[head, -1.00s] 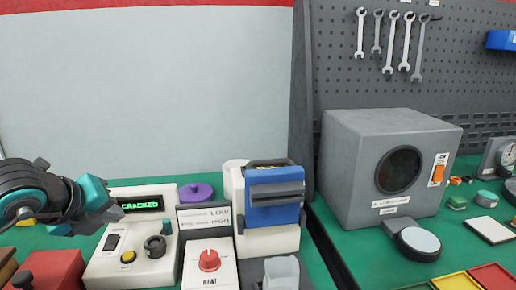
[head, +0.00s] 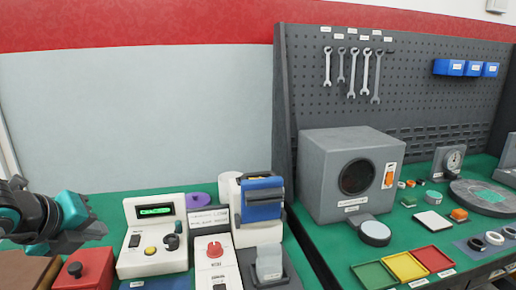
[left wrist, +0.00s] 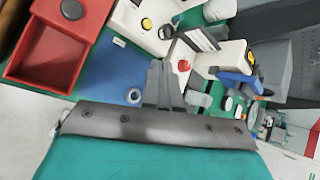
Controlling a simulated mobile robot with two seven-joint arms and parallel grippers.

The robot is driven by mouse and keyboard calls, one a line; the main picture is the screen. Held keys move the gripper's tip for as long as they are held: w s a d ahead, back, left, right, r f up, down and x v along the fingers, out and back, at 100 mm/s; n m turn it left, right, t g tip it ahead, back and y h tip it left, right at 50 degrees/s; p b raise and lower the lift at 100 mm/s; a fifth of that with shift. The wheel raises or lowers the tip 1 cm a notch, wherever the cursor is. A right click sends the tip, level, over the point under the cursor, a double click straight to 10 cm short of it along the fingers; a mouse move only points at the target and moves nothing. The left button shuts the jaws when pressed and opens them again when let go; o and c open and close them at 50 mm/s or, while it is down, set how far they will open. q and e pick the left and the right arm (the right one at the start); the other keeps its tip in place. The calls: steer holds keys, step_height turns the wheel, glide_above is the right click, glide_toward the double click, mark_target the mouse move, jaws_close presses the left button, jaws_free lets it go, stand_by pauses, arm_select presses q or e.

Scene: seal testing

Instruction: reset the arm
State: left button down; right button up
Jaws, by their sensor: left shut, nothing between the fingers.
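My left gripper (head: 88,238) is at the left of the head view, above the red box and left of the white tester with the green display. Its fingers are together and empty; in the left wrist view the grey fingers (left wrist: 163,84) point up over the bench, apart from any object. The white tester (head: 155,262) has a dark knob and a yellow button, and its display text is too small to read. My right gripper is not in view.
A red box (head: 84,276) with a black knob stands below my left gripper. A heater box with a red knob (head: 214,249), a blue-and-white device (head: 262,212) and a grey chamber (head: 322,170) stand to the right. Yellow, green and red trays (head: 404,266) lie at front right.

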arm_select(q)
steer(key=s+d+m+h, duration=0.3)
steer(key=d+h, duration=0.7)
steer(key=d, duration=0.6)
step_height(320, 180, up, 8)
steer(key=s+d+n+t+h, duration=0.3)
steer(key=n+t+h, duration=0.1)
steer(key=h, duration=0.2)
steer(key=w+a+n+t+y, duration=0.3)
steer(key=a+n+t+y, duration=0.7)
steer(key=n, duration=0.5)
steer(key=s+a+f+n+g+y, duration=0.1)
steer(key=a+f+n+g+y, duration=0.3)
steer(key=f, duration=0.3)
steer(key=s+a+f+n+g+y, duration=0.1)
steer(key=s+f+n+g+y, duration=0.15)
steer(key=f+n+y, duration=0.4)
steer(key=s+d+f+g+h, duration=0.2)
steer(key=s+d+f+g, duration=0.1)
steer(key=s+f+g, duration=0.5)
steer(key=s+d+f+g+h, duration=0.2)
steer(key=s+f+g, duration=0.3)
steer(key=s+f, duration=0.45)
steer(key=w+d+f+t+h, duration=0.1)
steer(key=w+d+f+t, duration=0.2)
steer(key=w+f+t, duration=0.4)
steer(key=shift+w+f+m, duration=0.45)
steer(key=shift+w+f, duration=0.1)
steer(key=shift+f, duration=0.3)
